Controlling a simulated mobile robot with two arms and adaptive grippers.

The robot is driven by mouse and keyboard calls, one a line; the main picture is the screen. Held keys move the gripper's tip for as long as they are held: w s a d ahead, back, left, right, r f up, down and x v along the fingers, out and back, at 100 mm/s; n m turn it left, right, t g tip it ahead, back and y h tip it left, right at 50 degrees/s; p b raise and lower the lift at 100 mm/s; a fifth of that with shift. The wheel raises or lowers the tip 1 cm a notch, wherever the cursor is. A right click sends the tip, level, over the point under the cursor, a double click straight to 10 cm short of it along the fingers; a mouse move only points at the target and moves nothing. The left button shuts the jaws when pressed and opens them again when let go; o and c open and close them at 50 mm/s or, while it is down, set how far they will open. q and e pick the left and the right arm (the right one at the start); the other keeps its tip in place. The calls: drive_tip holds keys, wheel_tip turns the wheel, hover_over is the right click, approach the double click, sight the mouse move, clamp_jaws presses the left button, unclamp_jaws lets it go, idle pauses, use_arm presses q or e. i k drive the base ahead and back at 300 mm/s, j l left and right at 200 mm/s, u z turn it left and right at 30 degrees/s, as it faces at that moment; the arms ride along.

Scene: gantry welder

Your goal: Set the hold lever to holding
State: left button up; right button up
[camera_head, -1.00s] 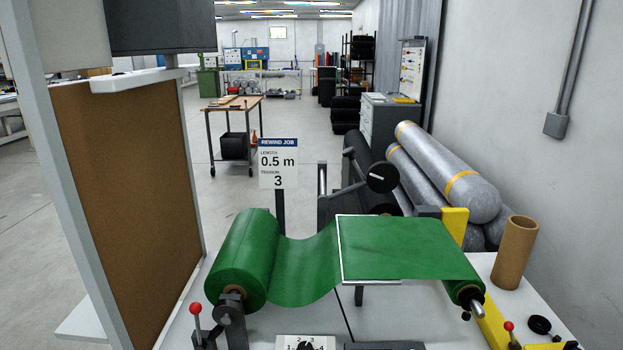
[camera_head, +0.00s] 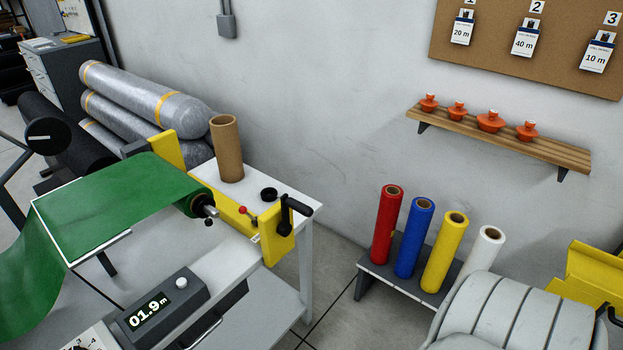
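A small lever with a red knob (camera_head: 243,209) stands by the yellow end frame (camera_head: 279,235) of the rewinding bench. It may be the hold lever; I see no readable label on it, and its setting cannot be told. A black crank handle (camera_head: 288,213) sits on the end frame to its right. The green roll material (camera_head: 120,195) runs across the bench to a spindle (camera_head: 207,210) just left of the red knob. Neither of my grippers is in view.
A counter (camera_head: 158,308) reading 01.9 m sits at the front of the bench. A cardboard tube (camera_head: 227,150) stands behind the lever. Coloured rolls (camera_head: 387,225) stand on a low rack at right. A pale ribbed shape (camera_head: 510,315) fills the lower right.

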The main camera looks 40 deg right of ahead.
sight(243, 209)
drive_tip(key=z, duration=1)
